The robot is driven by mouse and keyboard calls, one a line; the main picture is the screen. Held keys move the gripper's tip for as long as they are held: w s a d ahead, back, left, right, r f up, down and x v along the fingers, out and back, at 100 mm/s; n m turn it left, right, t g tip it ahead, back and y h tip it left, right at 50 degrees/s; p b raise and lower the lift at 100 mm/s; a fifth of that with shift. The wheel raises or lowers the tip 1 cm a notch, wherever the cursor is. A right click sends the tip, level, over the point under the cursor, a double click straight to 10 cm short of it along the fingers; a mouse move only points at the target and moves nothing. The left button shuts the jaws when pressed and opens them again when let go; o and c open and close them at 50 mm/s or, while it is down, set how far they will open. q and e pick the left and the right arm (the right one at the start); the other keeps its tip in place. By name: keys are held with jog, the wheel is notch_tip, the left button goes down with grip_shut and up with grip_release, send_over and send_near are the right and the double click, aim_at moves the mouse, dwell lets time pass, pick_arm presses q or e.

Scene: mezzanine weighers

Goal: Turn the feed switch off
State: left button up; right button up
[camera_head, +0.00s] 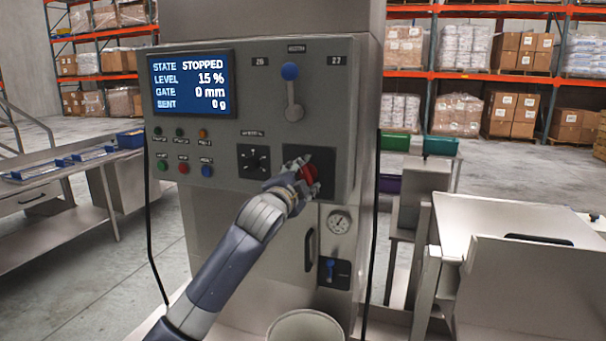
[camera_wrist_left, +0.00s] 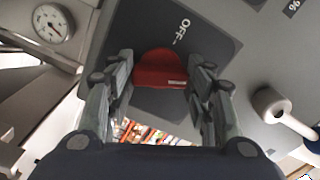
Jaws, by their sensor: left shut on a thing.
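The grey control cabinet (camera_head: 258,62) stands in front of me. The feed switch is a red rotary knob (camera_head: 307,173) on a dark square plate (camera_head: 324,160) at the lower right of its panel. My left gripper (camera_head: 303,177) is at the knob, with its fingers closed on either side of it. In the left wrist view, the red knob (camera_wrist_left: 160,66) sits between the fingers (camera_wrist_left: 160,88), and the word OFF shows on the plate beside it. I cannot tell exactly where the knob points. The screen (camera_head: 192,84) reads STOPPED, level 15 %, gate 0 mm, sent 0 g. My right gripper is out of view.
A blue-knobbed lever (camera_head: 291,88) is above the switch, a black selector (camera_head: 254,160) and several buttons to its left. A steel table (camera_head: 70,183) stands left, a steel bench (camera_head: 510,225) right.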

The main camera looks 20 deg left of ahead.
pick_arm(q)
jog(key=n+p, duration=0.2)
jog(key=n, duration=0.4)
jog(key=shift+n, duration=0.3)
jog(key=n+p, duration=0.1)
jog(key=n, duration=0.2)
jog(key=shift+p, duration=0.4)
jog(key=shift+n+p, duration=0.6)
jog(key=shift+n, duration=1.1)
jog(key=o, duration=1.1)
jog(key=shift+c, duration=0.2)
jog(key=s, duration=1.2)
jog(key=shift+a, duration=0.2)
